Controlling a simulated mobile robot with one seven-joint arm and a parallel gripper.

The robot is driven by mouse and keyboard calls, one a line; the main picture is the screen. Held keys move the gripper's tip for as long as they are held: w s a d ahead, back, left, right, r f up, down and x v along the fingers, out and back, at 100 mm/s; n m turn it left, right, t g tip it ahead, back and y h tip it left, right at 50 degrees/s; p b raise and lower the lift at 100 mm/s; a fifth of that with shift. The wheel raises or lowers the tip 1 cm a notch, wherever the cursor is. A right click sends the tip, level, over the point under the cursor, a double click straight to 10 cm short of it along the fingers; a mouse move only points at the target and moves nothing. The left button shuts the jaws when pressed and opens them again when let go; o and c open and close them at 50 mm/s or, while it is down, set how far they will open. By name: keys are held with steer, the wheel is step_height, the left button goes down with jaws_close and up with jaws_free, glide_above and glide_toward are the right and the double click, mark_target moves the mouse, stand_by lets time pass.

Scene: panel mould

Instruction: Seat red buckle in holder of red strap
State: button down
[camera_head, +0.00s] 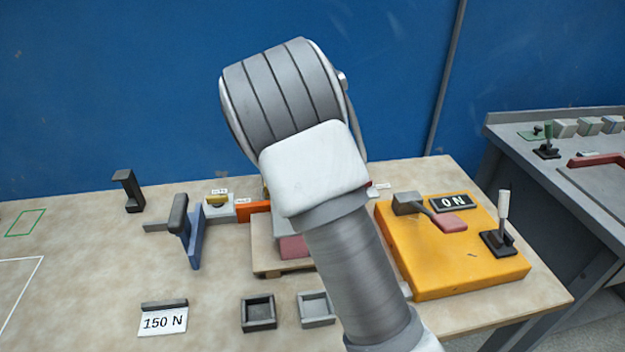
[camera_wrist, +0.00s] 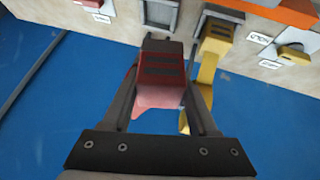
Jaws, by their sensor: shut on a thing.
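In the wrist view, my gripper (camera_wrist: 162,84) is shut on the red buckle (camera_wrist: 162,62), with one dark finger on each side. The pink-red strap (camera_wrist: 158,98) hangs behind and below the buckle. A pale-framed holder with a grey opening (camera_wrist: 159,12) lies just beyond the buckle's far end. A small gap shows between them in the picture; the depth is hard to judge. In the head view my arm hides the gripper, buckle and holder.
A yellow strap end (camera_wrist: 213,50) sits close to the right finger in the wrist view. An orange block (camera_wrist: 282,10) is at upper right. In the head view, a blue bracket (camera_head: 193,240) stands left of my arm and an orange-yellow box (camera_head: 455,258) right of it.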

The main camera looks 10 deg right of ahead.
steer(key=shift+w+d, duration=0.75)
steer(key=shift+d, duration=0.2)
steer(key=f, duration=0.3)
steer(key=w+d+f, duration=0.1)
steer(key=f, duration=0.2)
steer(key=f+b, duration=0.1)
steer(key=f, duration=0.3)
steer(key=shift+w+d, duration=0.3)
steer(key=shift+d, duration=0.1)
steer(key=shift+w+d+f, duration=0.15)
steer(key=shift+d+f, duration=0.05)
steer(key=shift+f, duration=0.05)
steer(key=shift+w+d+r+m+g+y+p, duration=0.1)
steer(key=shift+w+d+m+g+y+p, duration=0.15)
steer(key=shift+g+y, duration=0.3)
steer(key=shift+w+d+r+m+g+y+p, duration=0.1)
steer(key=shift+w+d+g+y, duration=0.2)
steer(key=shift+g+y, duration=0.25)
steer(key=shift+s+a+f, duration=0.1)
steer(key=shift+f, duration=1.35)
steer(key=shift+f, duration=0.1)
steer(key=shift+c, duration=0.9)
jaws_free()
steer(key=shift+f, duration=0.1)
